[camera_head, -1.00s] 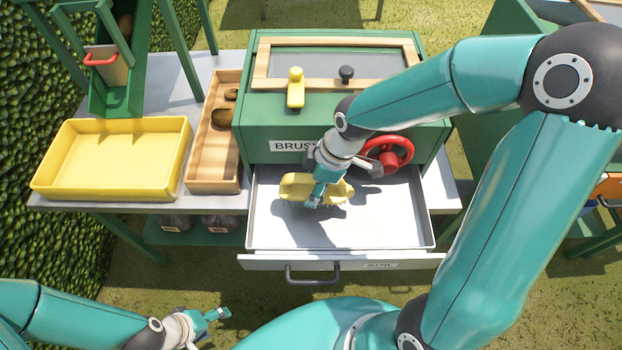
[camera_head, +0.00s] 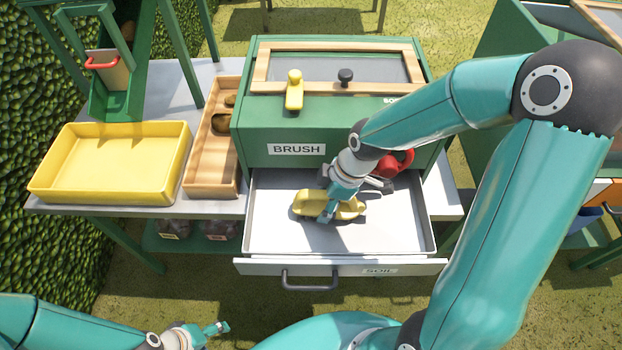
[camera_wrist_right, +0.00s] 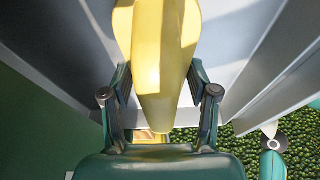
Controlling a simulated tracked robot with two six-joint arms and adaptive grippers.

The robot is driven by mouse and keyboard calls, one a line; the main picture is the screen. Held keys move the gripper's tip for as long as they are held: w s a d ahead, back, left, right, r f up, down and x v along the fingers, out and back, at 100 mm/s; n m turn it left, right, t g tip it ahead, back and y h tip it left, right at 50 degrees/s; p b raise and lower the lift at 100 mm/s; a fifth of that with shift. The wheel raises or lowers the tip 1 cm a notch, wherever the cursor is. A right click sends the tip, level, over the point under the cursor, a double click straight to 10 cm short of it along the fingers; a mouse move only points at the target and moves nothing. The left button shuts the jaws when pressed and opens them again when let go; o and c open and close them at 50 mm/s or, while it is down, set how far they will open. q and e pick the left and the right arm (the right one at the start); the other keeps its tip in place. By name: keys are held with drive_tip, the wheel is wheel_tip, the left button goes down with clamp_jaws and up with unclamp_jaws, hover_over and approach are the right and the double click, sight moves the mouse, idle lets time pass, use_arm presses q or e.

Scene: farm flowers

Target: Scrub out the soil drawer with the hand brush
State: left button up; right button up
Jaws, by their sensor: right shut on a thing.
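The soil drawer (camera_head: 390,235) is pulled out of the green cabinet and shows a pale grey inside. It carries a SOIL label and a dark handle on its front. My right gripper (camera_head: 330,212) is inside the drawer, shut on the yellow hand brush (camera_head: 306,205). The brush is low over the drawer floor; I cannot tell whether its bristles touch. In the right wrist view the yellow brush handle (camera_wrist_right: 160,62) sits between the two fingers. My left gripper (camera_head: 218,328) is at the bottom left, away from the drawer; its jaw state is too small to tell.
The green cabinet (camera_head: 250,130) has a BRUSH label, a yellow knob and a red wheel (camera_head: 402,161), partly hidden by my right arm. A yellow tray (camera_head: 60,190) and a wooden box (camera_head: 210,188) stand to its left. The drawer's side walls bound the space around the brush.

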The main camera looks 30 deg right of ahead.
sight(311, 194)
drive_tip(key=shift+w+a, duration=0.6)
drive_tip(key=shift+a, duration=0.2)
drive_tip(key=shift+w+a, duration=0.15)
drive_tip(key=shift+a, duration=0.25)
drive_tip(key=r+p, duration=0.1)
drive_tip(key=r, duration=0.1)
drive_tip(key=r+p, duration=0.1)
drive_tip(key=r, duration=0.1)
drive_tip(key=shift+a, duration=0.2)
drive_tip(key=shift+w+r+p, duration=0.2)
drive_tip(key=shift+r+p, duration=0.7)
drive_tip(key=shift+r, duration=0.15)
drive_tip(key=shift+p+v, duration=0.65)
drive_tip(key=shift+v, duration=0.25)
use_arm(q)
drive_tip(key=r, duration=0.2)
drive_tip(key=w+r, duration=0.1)
drive_tip(key=r, duration=0.1)
drive_tip(key=shift+w+d+r, duration=0.1)
drive_tip(key=shift+w+r, duration=0.05)
drive_tip(key=shift+r, duration=0.25)
use_arm(e)
drive_tip(key=shift+a+r, duration=0.1)
drive_tip(key=shift+r, duration=0.05)
